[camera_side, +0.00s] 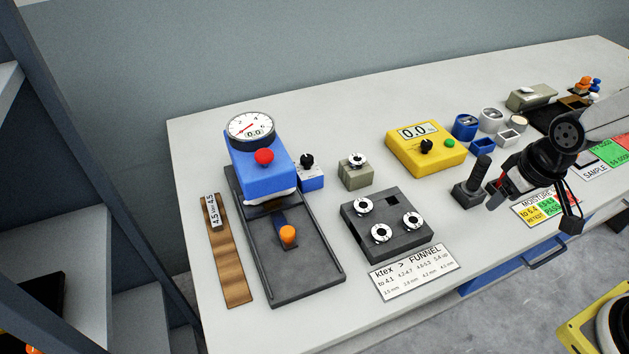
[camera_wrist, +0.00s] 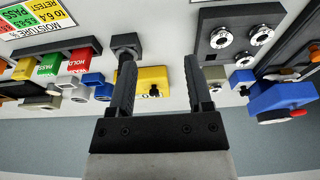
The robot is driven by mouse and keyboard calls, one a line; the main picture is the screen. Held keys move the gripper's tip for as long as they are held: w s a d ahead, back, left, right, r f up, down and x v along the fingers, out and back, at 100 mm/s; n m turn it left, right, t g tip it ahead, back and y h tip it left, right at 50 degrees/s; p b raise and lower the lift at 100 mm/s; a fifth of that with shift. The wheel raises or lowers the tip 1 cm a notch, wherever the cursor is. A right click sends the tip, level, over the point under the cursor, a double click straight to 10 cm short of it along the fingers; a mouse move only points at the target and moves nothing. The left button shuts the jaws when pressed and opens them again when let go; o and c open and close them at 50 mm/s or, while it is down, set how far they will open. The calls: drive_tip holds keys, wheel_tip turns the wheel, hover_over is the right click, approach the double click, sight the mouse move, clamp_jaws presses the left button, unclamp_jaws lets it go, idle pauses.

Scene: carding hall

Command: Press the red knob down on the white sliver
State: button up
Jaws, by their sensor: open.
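My gripper (camera_side: 532,213) is open and empty, well to the right of the press. Its two fingers (camera_wrist: 160,60) are apart in the wrist view.
A dark tray base with an orange knob (camera_side: 288,235) extends in front of the press. A black funnel block (camera_side: 362,228), yellow meter (camera_side: 426,149) and black upright handle (camera_side: 479,172) stand between press and gripper. A brown sliver strip (camera_side: 232,262) lies left.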

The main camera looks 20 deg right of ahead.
drive_tip(key=shift+w+a+r, duration=0.1)
drive_tip(key=shift+w+a, duration=0.05)
drive_tip(key=shift+w, duration=0.1)
drive_tip(key=c, duration=0.7)
drive_tip(key=shift+n+t, duration=0.3)
drive_tip(key=shift+t, duration=0.1)
drive_tip(key=w+a+r, duration=0.1)
drive_tip(key=w+a, duration=0.2)
drive_tip(key=w, duration=0.2)
drive_tip(key=w+a+r, duration=0.1)
drive_tip(key=w+a, duration=0.1)
drive_tip(key=w, duration=0.1)
drive_tip(key=shift+a+r, duration=0.3)
drive_tip(key=shift+r, duration=0.05)
clamp_jaws()
drive_tip(key=w+a+r+t, duration=0.1)
drive_tip(key=w+a+r, duration=0.2)
drive_tip(key=a, duration=0.6)
drive_tip(key=w+a+r+t, duration=0.2)
drive_tip(key=w+a+r, duration=0.2)
drive_tip(key=a, duration=0.6)
drive_tip(key=w+a+r+t, duration=0.2)
drive_tip(key=w+a+r, duration=0.1)
drive_tip(key=a, duration=0.7)
drive_tip(key=shift+w+r, duration=0.15)
drive_tip(key=shift+w, duration=0.75)
